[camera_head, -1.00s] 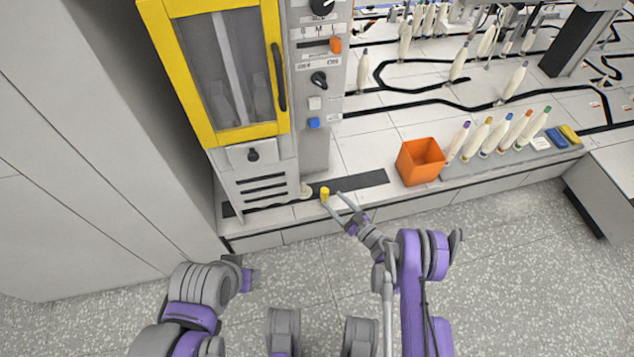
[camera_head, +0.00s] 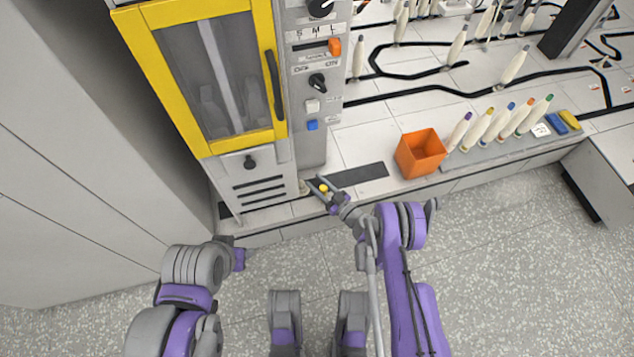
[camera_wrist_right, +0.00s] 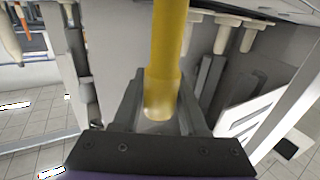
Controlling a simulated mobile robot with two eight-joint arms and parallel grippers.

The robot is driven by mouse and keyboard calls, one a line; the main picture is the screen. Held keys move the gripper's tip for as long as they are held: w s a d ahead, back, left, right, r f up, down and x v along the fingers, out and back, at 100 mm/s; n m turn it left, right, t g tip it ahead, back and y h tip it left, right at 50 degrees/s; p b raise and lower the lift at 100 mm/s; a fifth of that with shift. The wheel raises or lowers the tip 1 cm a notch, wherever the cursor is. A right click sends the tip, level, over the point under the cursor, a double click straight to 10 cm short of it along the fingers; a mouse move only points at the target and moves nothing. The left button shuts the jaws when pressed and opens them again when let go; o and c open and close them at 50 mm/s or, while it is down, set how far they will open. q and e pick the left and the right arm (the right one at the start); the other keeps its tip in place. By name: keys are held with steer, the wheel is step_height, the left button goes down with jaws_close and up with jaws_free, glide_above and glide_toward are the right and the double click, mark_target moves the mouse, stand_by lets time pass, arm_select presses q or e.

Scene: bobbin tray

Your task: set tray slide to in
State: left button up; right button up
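A yellow knob (camera_head: 323,187) stands low at the foot of the yellow-framed machine, by a dark strip on the bench edge. I take it as the tray slide's handle; the slide itself is not clearly seen. My right gripper (camera_head: 315,181) is at the knob, its fingers apart with the yellow piece between them. In the right wrist view, a yellow rod (camera_wrist_right: 166,60) runs down between the two grey fingers. Contact on both sides cannot be told. My left arm is folded at lower left, and its fingers do not show.
The machine's yellow-framed door (camera_head: 205,75) is closed, with a control panel (camera_head: 316,75) beside it. An orange bin (camera_head: 421,153) stands right of the gripper, with several bobbins (camera_head: 500,125) beyond it. Open floor lies in front of the bench.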

jaws_close()
steer(key=shift+w, duration=0.1)
stand_by(1.0)
